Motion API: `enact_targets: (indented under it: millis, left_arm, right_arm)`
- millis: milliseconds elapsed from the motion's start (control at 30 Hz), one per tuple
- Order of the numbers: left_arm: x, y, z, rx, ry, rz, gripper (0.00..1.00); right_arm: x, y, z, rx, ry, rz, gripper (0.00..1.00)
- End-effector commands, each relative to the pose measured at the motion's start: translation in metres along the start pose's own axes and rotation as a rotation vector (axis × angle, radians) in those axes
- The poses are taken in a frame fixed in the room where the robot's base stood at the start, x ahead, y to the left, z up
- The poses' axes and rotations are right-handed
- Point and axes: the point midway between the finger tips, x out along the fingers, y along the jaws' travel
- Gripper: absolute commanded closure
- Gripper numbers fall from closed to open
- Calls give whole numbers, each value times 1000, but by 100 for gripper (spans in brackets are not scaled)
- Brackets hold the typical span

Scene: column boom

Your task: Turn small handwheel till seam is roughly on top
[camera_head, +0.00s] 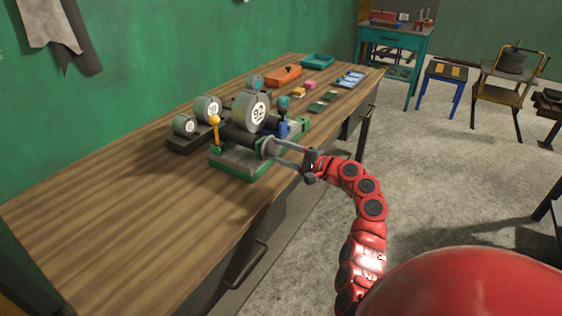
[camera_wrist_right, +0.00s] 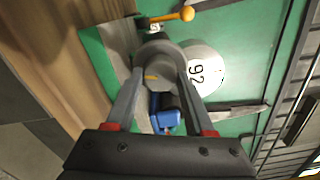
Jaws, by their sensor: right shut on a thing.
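The small handwheel is a grey round knob (camera_wrist_right: 158,58) at the near end of a green-based machine (camera_head: 235,161) on the bench. My right gripper (camera_head: 268,148) reaches in from the right and is shut on it. In the right wrist view, my gripper fingers (camera_wrist_right: 160,70) lie on either side of the knob. A short orange mark (camera_wrist_right: 152,77), possibly the seam, shows between the fingers, left of the middle of the knob's face in that picture. The seam is too small to see in the head view. My left gripper is not in view.
A large grey dial marked 92 (camera_head: 258,113) stands above the machine. An orange-knobbed lever (camera_head: 215,121) and a blue part (camera_head: 284,129) flank it. Two smaller discs stand behind on a dark base (camera_head: 183,140). The near-left wooden bench top (camera_head: 110,220) is clear.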

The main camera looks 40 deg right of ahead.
Motion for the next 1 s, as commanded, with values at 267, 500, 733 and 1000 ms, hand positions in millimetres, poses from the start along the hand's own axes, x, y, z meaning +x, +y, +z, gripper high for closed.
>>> enact_targets:
  millis: [267, 500, 733, 1000]
  left_arm:
    - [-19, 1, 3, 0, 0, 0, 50]
    - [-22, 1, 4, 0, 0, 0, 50]
    - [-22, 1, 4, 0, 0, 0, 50]
    - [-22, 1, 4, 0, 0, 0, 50]
  right_arm:
    - [0, 3, -1, -107, -1, 4, 100]
    - [0, 2, 0, -136, -1, 4, 100]
    - [0, 1, 0, -137, -1, 4, 100]
    - [0, 1, 0, -137, -1, 3, 18]
